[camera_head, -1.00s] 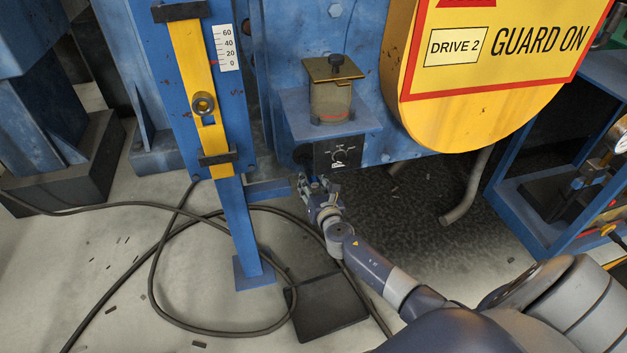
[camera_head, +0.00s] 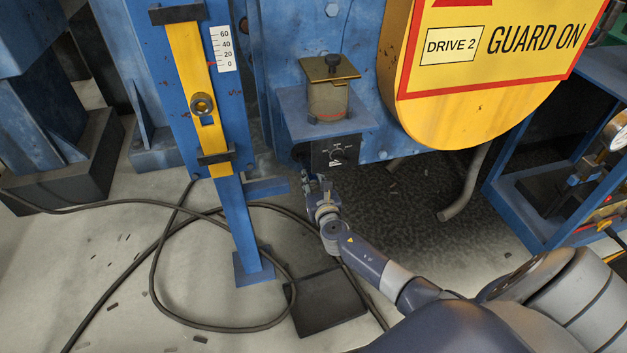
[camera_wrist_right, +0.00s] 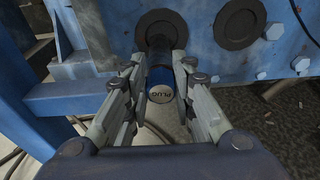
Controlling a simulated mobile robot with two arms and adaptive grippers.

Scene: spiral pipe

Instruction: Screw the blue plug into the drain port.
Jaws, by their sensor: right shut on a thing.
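The blue plug (camera_wrist_right: 161,84) is between the two fingers of my right gripper (camera_wrist_right: 160,80) in the right wrist view. Its pale end face with the word PLUG points at the camera. My right gripper is shut on it. Behind the plug is a dark round flange (camera_wrist_right: 148,29) on the blue wall, in line with the plug; it appears to be the drain port. I cannot tell how far the plug is in it. In the head view the right gripper (camera_head: 313,182) is just below the black dial panel (camera_head: 337,153), and the plug is too small to make out. My left gripper is out of view.
A second dark round flange (camera_wrist_right: 238,24) is right of the first. A shelf (camera_head: 310,123) with a sight cup (camera_head: 328,101) is above the gripper. A blue post (camera_head: 242,225) stands left. A black floor pad (camera_head: 326,302) and cables (camera_head: 157,270) lie below.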

